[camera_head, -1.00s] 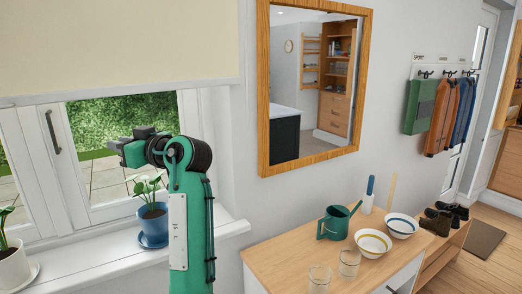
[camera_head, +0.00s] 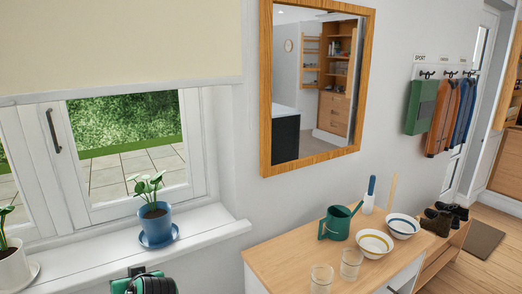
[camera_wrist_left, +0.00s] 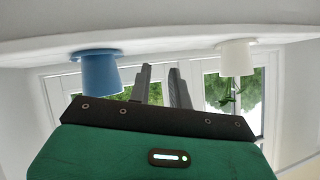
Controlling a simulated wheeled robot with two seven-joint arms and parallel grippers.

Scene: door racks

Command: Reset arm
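My left gripper shows in the left wrist view (camera_wrist_left: 160,88), where the picture is upside down. Its two dark fingers stand apart with a gap between them, and nothing is held in the gap. Beyond the fingers are the window and the sill with the blue pot (camera_wrist_left: 100,72) and the white pot (camera_wrist_left: 236,58). In the head view only a green and black part of my left arm (camera_head: 145,284) shows at the bottom edge, below the sill. The left fingers cannot be made out there. My right gripper is not in view.
The windowsill (camera_head: 205,225) carries the blue potted plant (camera_head: 154,222) and the white pot (camera_head: 12,268). A wooden cabinet top (camera_head: 275,262) at right holds a green watering can (camera_head: 335,224), two bowls and two glasses. A framed mirror (camera_head: 265,95) hangs above.

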